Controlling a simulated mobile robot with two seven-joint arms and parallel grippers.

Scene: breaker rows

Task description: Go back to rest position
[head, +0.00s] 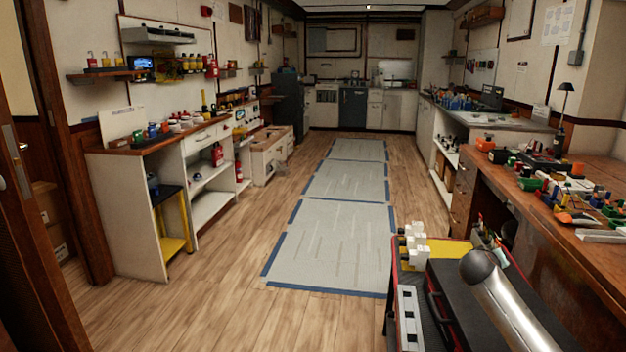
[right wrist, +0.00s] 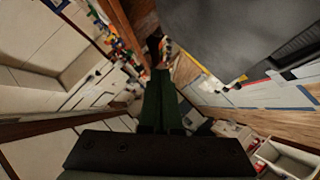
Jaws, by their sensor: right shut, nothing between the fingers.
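My right gripper (right wrist: 158,75) shows only in the right wrist view. Its two long dark green fingers lie together, shut, with nothing between them. The fingers extend from a dark wrist part at the bottom of that view and touch nothing that I can make out. Neither gripper shows in the head view, and my left gripper is not seen at all.
A tool cart with a red edge (head: 434,300) stands close at the lower right, carrying white blocks (head: 413,242). A cluttered wooden bench (head: 540,213) is at the right. Shelves (head: 130,220) stand left. The floor with taped grey mats (head: 335,235) is clear.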

